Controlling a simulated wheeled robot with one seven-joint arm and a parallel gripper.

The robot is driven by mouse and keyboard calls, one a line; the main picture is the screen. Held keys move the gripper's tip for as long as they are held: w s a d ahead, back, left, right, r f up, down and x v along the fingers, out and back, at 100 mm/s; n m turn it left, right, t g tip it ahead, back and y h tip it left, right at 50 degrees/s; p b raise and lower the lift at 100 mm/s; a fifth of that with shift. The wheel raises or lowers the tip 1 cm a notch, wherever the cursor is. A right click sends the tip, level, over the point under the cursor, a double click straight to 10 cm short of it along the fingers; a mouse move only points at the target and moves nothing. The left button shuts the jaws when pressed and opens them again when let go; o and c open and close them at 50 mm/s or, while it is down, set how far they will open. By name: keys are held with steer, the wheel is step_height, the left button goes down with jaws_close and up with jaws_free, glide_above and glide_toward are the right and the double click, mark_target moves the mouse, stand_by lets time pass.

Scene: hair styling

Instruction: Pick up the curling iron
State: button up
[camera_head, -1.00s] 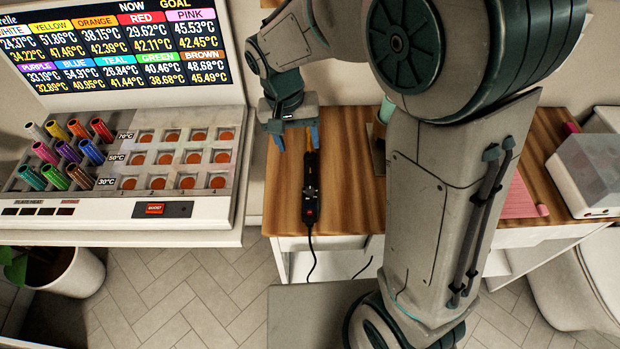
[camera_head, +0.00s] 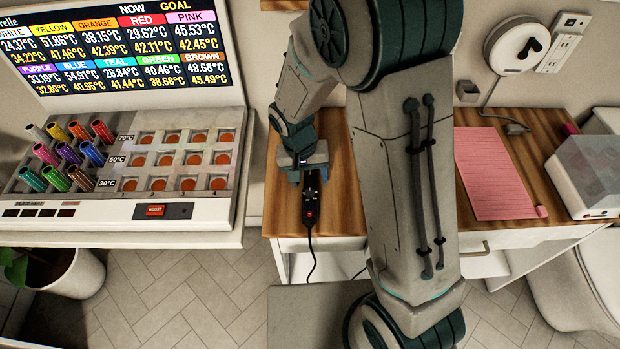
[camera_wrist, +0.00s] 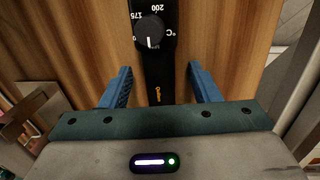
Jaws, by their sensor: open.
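The curling iron (camera_head: 311,204) is a slim black tool lying on the wooden table top (camera_head: 345,215), its cord hanging over the front edge. In the head view its far part is hidden under my gripper (camera_head: 306,178). In the wrist view the black handle of the curling iron (camera_wrist: 157,60) runs between the two blue fingers of my gripper (camera_wrist: 160,85), with a temperature dial on it. The fingers are open, one on each side, with a gap to the handle on both sides. I cannot tell the exact height of the fingertips above the table.
A heating rack with coloured rollers (camera_head: 68,153) and a screen (camera_head: 120,50) stands to the left. A pink sheet (camera_head: 492,172) lies on the table at right, near a clear-lidded box (camera_head: 590,175). An outlet strip (camera_head: 562,40) is on the back wall.

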jaws_close()
steer(key=shift+r, duration=0.1)
